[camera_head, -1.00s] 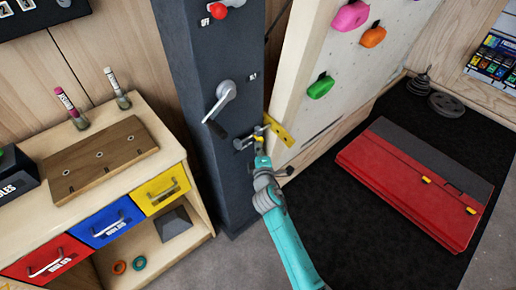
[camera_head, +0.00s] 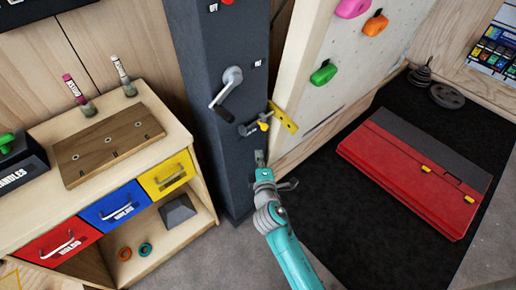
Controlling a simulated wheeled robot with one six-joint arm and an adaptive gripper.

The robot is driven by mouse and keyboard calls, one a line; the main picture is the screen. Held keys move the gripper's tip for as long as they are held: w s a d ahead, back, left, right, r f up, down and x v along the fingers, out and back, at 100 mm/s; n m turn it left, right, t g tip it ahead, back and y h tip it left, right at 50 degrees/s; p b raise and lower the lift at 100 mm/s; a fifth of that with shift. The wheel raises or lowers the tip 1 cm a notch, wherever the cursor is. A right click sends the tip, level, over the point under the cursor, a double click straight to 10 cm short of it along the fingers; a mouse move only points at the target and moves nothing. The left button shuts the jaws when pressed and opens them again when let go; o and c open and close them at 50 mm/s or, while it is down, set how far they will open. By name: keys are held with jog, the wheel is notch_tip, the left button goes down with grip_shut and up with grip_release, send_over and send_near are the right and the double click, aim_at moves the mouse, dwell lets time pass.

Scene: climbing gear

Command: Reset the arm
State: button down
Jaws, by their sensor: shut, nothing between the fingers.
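My teal arm (camera_head: 290,255) reaches up from the bottom of the head view. My gripper (camera_head: 260,158) is at its end, shut and empty, in front of the lower part of the dark grey post (camera_head: 215,140). It is below and apart from the latch with a yellow knob (camera_head: 264,126) and the yellow plate (camera_head: 283,117) on the climbing panel's edge. A lever handle (camera_head: 228,86) sits higher on the post, tilted down to the left.
A wooden cabinet (camera_head: 196,205) with red, blue and yellow drawers stands at left. The climbing wall (camera_head: 370,60) with coloured holds is at upper right. A red case (camera_head: 415,175) lies on the black mat (camera_head: 345,235).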

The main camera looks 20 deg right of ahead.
jog(key=shift+s+a+r, duration=0.1)
jog(key=shift+s+a, duration=0.05)
jog(key=shift+s, duration=0.5)
jog(key=s+a+f+m+g+y, duration=0.1)
jog(key=s+f+m+y, duration=0.15)
jog(key=s, duration=0.95)
jog(key=s+a+f+m+y, duration=0.1)
jog(key=s+f+m+y, duration=0.15)
jog(key=s, duration=0.95)
jog(key=s+r+m, duration=0.4)
jog(key=s+r, duration=0.1)
jog(key=s, duration=0.5)
jog(key=s+r+m, duration=0.4)
jog(key=s+r, duration=0.2)
jog(key=s, duration=0.4)
jog(key=shift+s+a+r+m, duration=0.15)
jog(key=shift+s+a+m, duration=0.15)
jog(key=shift+a, duration=0.1)
jog(key=shift+w, duration=0.1)
